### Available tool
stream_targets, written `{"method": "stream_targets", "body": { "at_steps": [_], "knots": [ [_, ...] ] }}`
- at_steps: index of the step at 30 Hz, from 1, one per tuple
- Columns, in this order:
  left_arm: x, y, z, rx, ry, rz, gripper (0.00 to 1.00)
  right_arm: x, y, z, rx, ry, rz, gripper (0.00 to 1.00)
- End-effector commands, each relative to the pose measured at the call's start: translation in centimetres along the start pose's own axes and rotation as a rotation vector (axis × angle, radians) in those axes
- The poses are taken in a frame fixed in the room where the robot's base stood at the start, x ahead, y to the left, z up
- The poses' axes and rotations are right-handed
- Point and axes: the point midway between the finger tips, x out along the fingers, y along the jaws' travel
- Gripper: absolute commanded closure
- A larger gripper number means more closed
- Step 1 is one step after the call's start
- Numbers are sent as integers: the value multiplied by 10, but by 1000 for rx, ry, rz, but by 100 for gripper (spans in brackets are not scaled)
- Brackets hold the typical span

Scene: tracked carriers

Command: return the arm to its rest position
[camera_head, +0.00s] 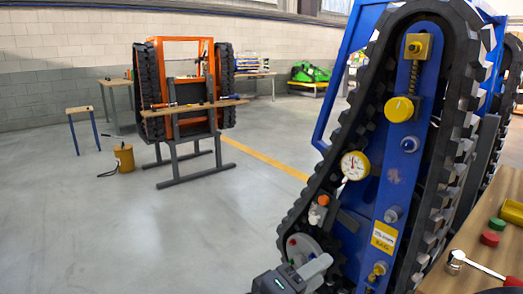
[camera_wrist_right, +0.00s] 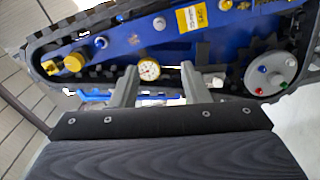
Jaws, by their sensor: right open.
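My right gripper (camera_head: 312,272) shows at the bottom of the head view, low in front of the blue tracked carrier (camera_head: 397,180). In the right wrist view its two grey fingers (camera_wrist_right: 158,82) stand apart with nothing held between them. The carrier's blue side and black track fill the top of that view. A round white gauge (camera_wrist_right: 149,69) appears between the fingers, on the carrier beyond them; the gauge also shows in the head view (camera_head: 355,165). I cannot tell how far the fingers are from the carrier. My left gripper is not in view.
A wooden bench top (camera_head: 462,243) at lower right holds red and green caps (camera_head: 489,238) and a ratchet-like tool (camera_head: 475,264). An orange tracked carrier (camera_head: 183,90) stands farther back behind a trestle. A yellow can (camera_head: 124,157) is on the floor.

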Motion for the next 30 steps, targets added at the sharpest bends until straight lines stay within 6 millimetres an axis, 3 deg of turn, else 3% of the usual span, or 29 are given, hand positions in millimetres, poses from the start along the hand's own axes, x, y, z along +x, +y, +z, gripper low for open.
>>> {"method": "stream_targets", "body": {
  "at_steps": [8, 14, 21, 24, 27, 30],
  "knots": [
    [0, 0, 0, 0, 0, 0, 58, 33, -16, 27, -58, -98, -145, 58],
    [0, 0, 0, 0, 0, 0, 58, 60, -35, 61, -105, -195, -317, 58],
    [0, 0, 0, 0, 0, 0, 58, 85, -75, 138, -117, -368, -713, 58],
    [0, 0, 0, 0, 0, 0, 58, 80, -96, 178, -56, -438, -954, 58],
    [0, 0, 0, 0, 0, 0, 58, 60, -114, 211, 91, -479, -1215, 58],
    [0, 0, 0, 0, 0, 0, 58, 39, -122, 224, 271, -473, -1396, 58]
  ]
}}
